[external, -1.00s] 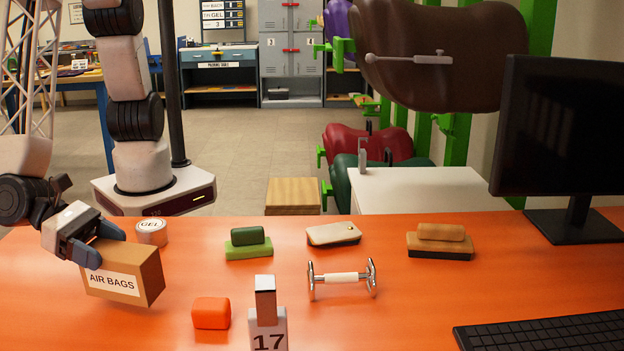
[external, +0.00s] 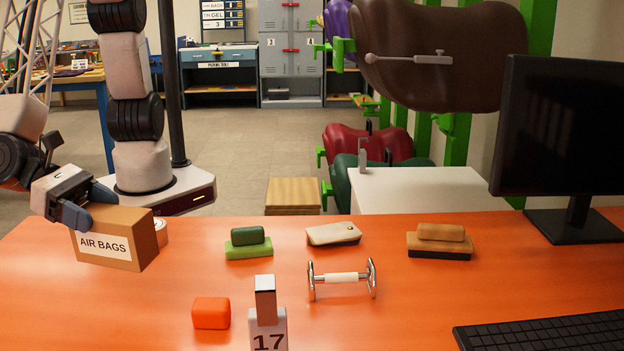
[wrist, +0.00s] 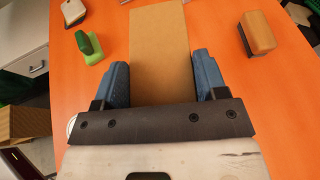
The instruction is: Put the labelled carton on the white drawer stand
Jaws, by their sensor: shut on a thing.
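The labelled carton (external: 118,238) is a brown box with a white "AIR BAGS" label, at the left of the orange table. In the wrist view, the carton (wrist: 158,45) lies between the two blue fingers of my gripper (wrist: 162,80). The white drawer stand (external: 425,190) is behind the table, right of centre; its bare white top shows and the table hides its front.
The gel tin (external: 161,233) is partly hidden behind the carton. A green brush (external: 248,243), a beige pad (external: 333,234), a brown brush (external: 440,242), a metal-ended roller (external: 342,278), an orange block (external: 211,313) and a "17" tag stand (external: 268,325) are on the table. A monitor (external: 560,140) stands right.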

